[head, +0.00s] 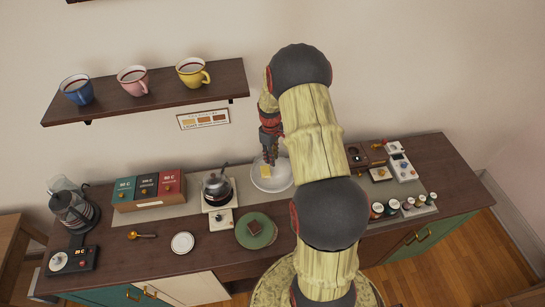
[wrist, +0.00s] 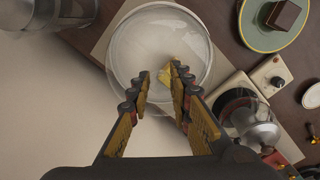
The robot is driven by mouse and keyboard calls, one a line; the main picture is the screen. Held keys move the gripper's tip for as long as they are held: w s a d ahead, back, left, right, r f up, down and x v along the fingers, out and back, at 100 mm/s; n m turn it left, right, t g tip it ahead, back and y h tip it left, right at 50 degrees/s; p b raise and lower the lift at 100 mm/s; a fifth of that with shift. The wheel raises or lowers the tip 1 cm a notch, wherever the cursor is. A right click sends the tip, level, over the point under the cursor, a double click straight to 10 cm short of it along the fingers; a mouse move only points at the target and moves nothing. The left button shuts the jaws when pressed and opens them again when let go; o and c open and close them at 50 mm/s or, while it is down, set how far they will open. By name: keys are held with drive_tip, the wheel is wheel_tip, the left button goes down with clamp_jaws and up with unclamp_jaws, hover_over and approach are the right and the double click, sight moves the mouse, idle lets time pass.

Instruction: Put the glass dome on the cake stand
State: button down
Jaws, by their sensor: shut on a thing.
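My gripper (head: 270,159) is above the back middle of the counter, fingers pointing down. In the wrist view its fingers (wrist: 161,84) close on the top of the clear glass dome (wrist: 150,32); the glass knob is hard to make out. The dome shows as a pale round (head: 286,178) below the gripper in the head view.
A glass kettle (head: 216,187) stands left of the dome, with a small cream device (head: 221,220) before it. A white saucer (head: 182,243) lies left of the green stand. Boxes (head: 147,188) and a coffee maker (head: 73,210) stand left. Small jars (head: 392,209) stand right. A mug shelf (head: 150,93) hangs above.

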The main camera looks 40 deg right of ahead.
drive_tip(key=c, duration=1.6)
unclamp_jaws()
drive_tip(key=shift+o, duration=0.3)
drive_tip(key=shift+r, duration=0.15)
wheel_tip(320, 180, up, 12)
drive_tip(key=shift+a, duration=0.15)
drive_tip(key=shift+w, duration=0.1)
